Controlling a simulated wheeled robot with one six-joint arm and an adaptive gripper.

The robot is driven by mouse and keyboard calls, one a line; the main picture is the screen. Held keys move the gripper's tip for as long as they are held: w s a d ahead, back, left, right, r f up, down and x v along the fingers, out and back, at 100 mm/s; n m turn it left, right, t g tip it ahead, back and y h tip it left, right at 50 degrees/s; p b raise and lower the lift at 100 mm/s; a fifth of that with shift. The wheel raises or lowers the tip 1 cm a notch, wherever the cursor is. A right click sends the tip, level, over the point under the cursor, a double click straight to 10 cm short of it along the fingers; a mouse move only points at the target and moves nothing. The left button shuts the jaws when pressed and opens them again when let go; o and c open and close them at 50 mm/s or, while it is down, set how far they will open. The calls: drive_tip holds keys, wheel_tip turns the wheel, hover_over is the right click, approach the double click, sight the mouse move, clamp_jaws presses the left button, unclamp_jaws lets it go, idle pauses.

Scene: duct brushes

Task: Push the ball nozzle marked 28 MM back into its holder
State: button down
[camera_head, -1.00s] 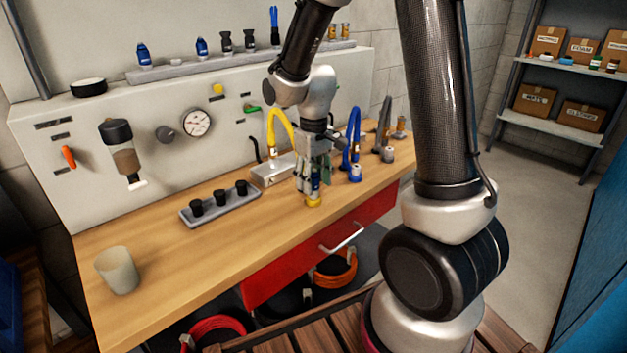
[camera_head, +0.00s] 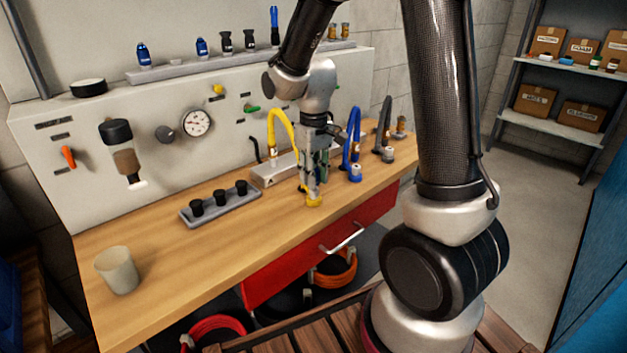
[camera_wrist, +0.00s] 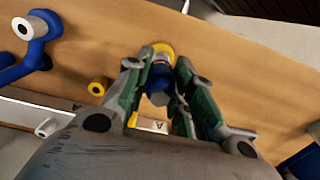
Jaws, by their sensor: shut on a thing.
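A blue nozzle (camera_wrist: 158,82) stands in a yellow ring-shaped holder (camera_head: 313,202) near the front edge of the bench. The yellow holder also shows in the wrist view (camera_wrist: 162,49). My gripper (camera_head: 314,188) points down just above the holder, with its fingers on either side of the nozzle. In the wrist view my gripper (camera_wrist: 160,72) is shut on the nozzle. The fingers hide most of the nozzle in the head view. I cannot read a 28 MM marking, and I cannot tell how deep the nozzle sits.
Yellow (camera_head: 284,125), blue (camera_head: 352,140) and dark (camera_head: 383,125) curved hoses stand behind and right of my gripper. A grey tray (camera_head: 222,208) with black pieces lies to the left. A cup (camera_head: 117,270) stands far left. The bench between cup and tray is clear.

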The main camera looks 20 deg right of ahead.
drive_tip(key=shift+r, duration=2.4)
drive_tip(key=shift+s, duration=0.15)
